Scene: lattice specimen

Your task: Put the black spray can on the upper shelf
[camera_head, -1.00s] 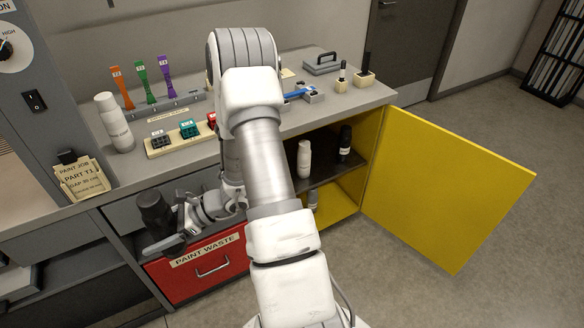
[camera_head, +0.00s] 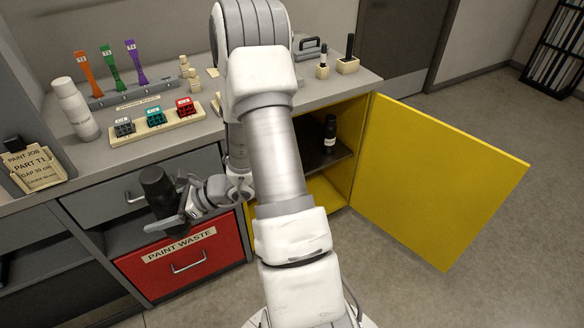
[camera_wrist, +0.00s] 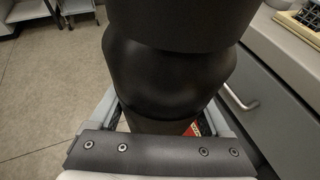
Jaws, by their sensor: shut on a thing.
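A black spray can (camera_head: 158,190) is held in my gripper (camera_head: 178,218), in front of the grey drawers left of the open cabinet. The can is tilted a little in the head view. In the wrist view the black can (camera_wrist: 170,75) fills the middle, with the jaws (camera_wrist: 165,128) on either side of its lower part. The dark upper shelf (camera_head: 316,163) is inside the yellow cabinet, partly hidden by my arm. A black bottle with a white label (camera_head: 330,130) stands upright on it.
The yellow cabinet door (camera_head: 440,180) stands wide open to the right. A red paint waste drawer (camera_head: 215,250) is below my gripper. The counter holds a white bottle (camera_head: 74,108), a tray with small coloured blocks (camera_head: 185,120) and a row of coloured tools (camera_head: 110,65).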

